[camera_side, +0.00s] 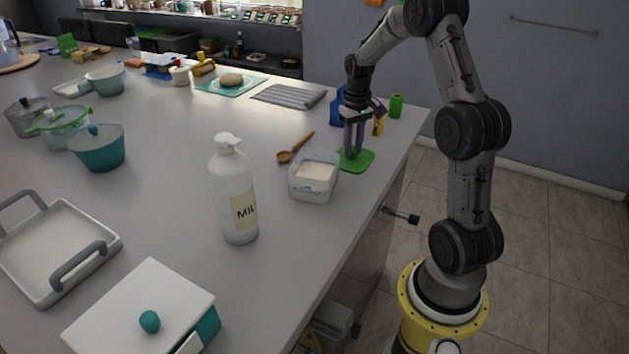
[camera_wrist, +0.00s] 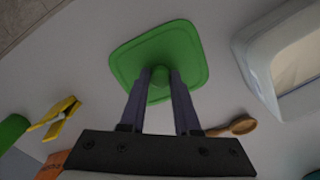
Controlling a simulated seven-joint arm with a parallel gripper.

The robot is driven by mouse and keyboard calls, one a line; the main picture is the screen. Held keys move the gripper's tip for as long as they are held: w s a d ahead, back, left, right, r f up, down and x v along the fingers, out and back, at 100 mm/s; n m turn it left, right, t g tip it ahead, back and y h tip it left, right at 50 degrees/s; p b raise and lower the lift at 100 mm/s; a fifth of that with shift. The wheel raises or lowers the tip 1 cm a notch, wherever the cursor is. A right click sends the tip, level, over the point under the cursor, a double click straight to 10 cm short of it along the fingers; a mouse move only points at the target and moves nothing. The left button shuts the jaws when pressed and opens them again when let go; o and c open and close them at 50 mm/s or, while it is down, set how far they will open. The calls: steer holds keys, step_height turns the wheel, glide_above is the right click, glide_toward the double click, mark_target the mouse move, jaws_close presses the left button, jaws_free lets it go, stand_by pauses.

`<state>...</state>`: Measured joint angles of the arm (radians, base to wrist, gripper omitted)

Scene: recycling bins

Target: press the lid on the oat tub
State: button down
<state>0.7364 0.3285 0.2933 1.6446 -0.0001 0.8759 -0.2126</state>
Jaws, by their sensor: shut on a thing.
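The oat tub (camera_side: 312,190) is a clear, open square container with pale contents, standing near the counter's right edge. Part of it shows at the right of the wrist view (camera_wrist: 262,62). The green square lid (camera_side: 362,161) is just right of and behind the tub in the side view. It fills the upper middle of the wrist view (camera_wrist: 196,50). My gripper (camera_side: 354,152) points down over the lid, and its fingers (camera_wrist: 160,80) are shut on the lid's green knob. I cannot tell whether the lid rests on the counter or is slightly raised.
A wooden spoon (camera_side: 290,154) lies behind the tub. A white milk bottle (camera_side: 233,195) stands left of it. A yellow clip (camera_side: 378,126), a green cylinder (camera_side: 396,105) and a blue object (camera_side: 336,107) are near my gripper. A grey striped cloth (camera_side: 289,96) lies further back.

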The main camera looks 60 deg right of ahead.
steer(key=shift+r, duration=3.55)
steer(key=shift+r, duration=0.35)
step_height(320, 180, up, 11)
steer(key=w+a+n, duration=0.2)
steer(key=w+a, duration=0.1)
steer(key=a, duration=1.2)
step_height(320, 180, down, 10)
steer(key=shift+a, duration=0.45)
steer(key=shift+f, duration=0.5)
